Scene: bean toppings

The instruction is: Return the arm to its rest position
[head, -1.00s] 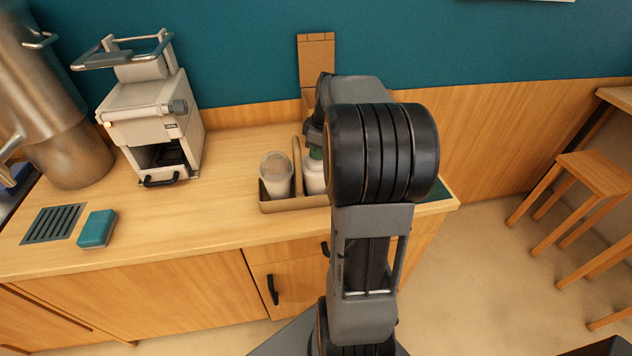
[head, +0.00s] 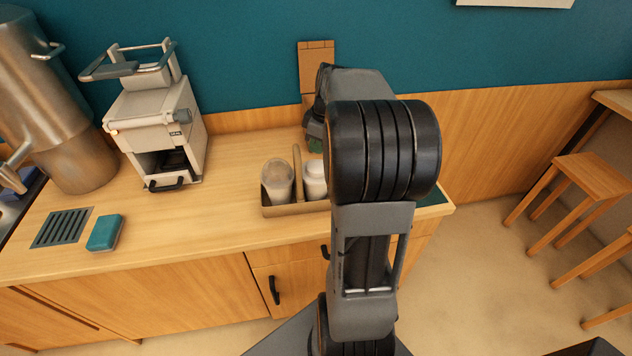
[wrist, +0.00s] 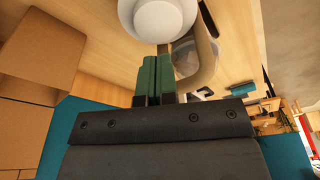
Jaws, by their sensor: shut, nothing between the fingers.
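My arm rises in the middle of the head view, and its big black joint hides part of the counter. My gripper (head: 315,146) shows as green fingertips behind the caddy, and it also shows in the wrist view (wrist: 155,78). The green fingers are together, with nothing between them. A white lidded jar (head: 315,180) stands in the brown caddy (head: 284,211). In the wrist view the white jar (wrist: 158,20) lies just beyond the fingertips, and I cannot tell the exact gap.
A clear cup (head: 277,182) stands in the caddy's left side. A white machine (head: 155,130), a metal urn (head: 62,120) and a teal sponge (head: 104,232) are to the left. A tall cardboard-brown box (head: 317,68) stands behind the gripper. Stools (head: 592,175) are at right.

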